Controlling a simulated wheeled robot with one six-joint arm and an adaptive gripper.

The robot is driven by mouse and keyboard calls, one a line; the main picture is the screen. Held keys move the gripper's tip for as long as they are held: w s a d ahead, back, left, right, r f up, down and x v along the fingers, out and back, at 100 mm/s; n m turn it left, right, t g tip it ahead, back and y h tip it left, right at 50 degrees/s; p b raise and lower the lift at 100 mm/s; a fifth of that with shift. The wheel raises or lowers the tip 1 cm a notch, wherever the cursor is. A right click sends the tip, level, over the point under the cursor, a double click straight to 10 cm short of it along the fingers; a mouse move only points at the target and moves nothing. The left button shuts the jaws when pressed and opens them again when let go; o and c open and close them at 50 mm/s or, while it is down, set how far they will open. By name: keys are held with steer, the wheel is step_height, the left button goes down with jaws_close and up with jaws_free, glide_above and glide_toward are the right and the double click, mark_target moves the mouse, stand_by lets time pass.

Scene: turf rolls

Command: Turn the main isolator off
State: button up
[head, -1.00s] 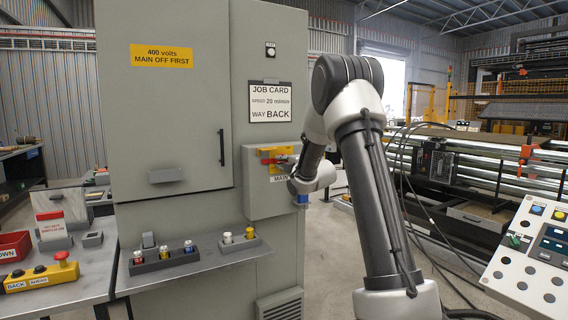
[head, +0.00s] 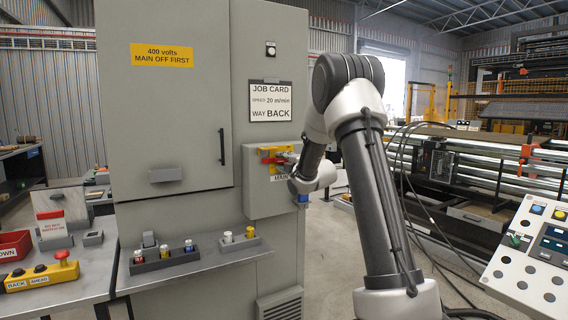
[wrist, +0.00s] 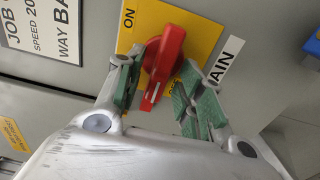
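The main isolator is a red rotary handle (wrist: 165,58) on a yellow plate (wrist: 204,24) marked ON and OFF, with a MAIN label (wrist: 225,60) beside it. In the wrist view the handle's white-marked end points down and slightly left, between the two labels. My gripper (wrist: 168,62) has its green-padded fingers on either side of the handle. A gap shows between the left pad and the handle; contact on the right side is unclear. In the head view the isolator's yellow plate (head: 277,150) is on a grey box, and my wrist partly hides the handle.
The box is on a tall grey cabinet (head: 170,100) with a warning sign (head: 162,55) and a job card (head: 271,101). A shelf with fuse holders (head: 164,258) juts out below. A control panel (head: 535,255) is at the right.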

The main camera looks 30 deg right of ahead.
steer(key=s, duration=1.2)
steer(key=shift+d, duration=0.2)
